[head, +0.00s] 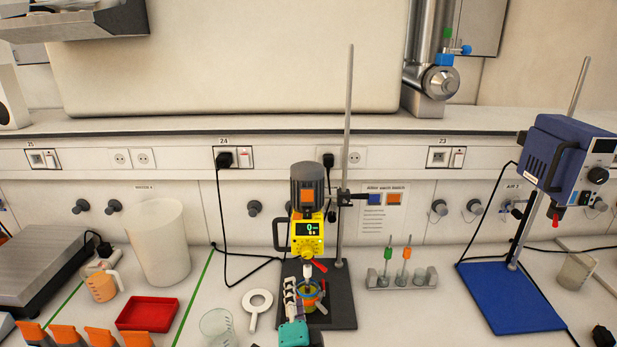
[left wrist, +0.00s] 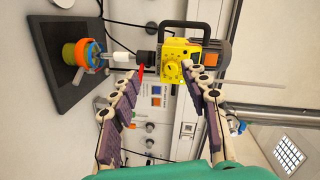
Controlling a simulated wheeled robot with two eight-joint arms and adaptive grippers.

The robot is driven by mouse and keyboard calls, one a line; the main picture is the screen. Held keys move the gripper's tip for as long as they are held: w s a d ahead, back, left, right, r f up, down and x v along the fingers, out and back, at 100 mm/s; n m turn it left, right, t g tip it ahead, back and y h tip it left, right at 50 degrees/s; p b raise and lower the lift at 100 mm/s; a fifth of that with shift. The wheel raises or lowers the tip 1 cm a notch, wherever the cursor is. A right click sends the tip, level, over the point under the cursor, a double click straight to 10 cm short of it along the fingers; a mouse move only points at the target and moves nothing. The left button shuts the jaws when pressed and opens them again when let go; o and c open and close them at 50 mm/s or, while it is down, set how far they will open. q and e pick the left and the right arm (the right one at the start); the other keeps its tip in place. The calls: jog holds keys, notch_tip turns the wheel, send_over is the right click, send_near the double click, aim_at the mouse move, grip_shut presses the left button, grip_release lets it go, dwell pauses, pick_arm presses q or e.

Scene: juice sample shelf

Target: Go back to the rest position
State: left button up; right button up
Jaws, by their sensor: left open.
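My left gripper (head: 303,288) reaches in from the bottom of the head view, its teal body low and its jointed grey fingers in front of the stirrer stand. In the left wrist view the fingers of this gripper (left wrist: 160,74) are spread apart with nothing between them. Beyond them is the yellow overhead stirrer (head: 308,228), also in the left wrist view (left wrist: 174,72). Its white shaft points at a small orange, green and blue vessel (left wrist: 82,52) on the black base plate (left wrist: 60,95). In the head view the fingers partly hide this vessel. My right gripper is not in view.
A clear beaker (head: 217,327) and a white ring with a handle (head: 257,303) stand left of the base. A tube rack (head: 401,281) stands to its right. Farther right is a blue stand (head: 510,300). A red tray (head: 147,314) and large white beaker (head: 157,243) are at left.

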pick_arm(q)
jog(key=s+a+f+n+g+y+b, duration=0.1)
jog(key=s+a+f+n+g+b, duration=0.15)
jog(key=a+f+n, duration=0.35)
jog(key=s+a+f+n+g+y+b, duration=0.15)
jog(key=s+a+f+g, duration=0.25)
jog(key=a, duration=0.5)
jog(key=s+f+n+g+h, duration=0.1)
jog(key=s+f+n+h, duration=0.1)
jog(key=s+n, duration=0.1)
jog(key=s+f+n+g+h+b, duration=0.1)
jog(key=s+f+n+g+h, duration=0.1)
jog(key=s, duration=0.4)
jog(key=shift+s+f+n, duration=0.25)
jog(key=shift+f+n, duration=0.5)
jog(key=shift+n, duration=0.1)
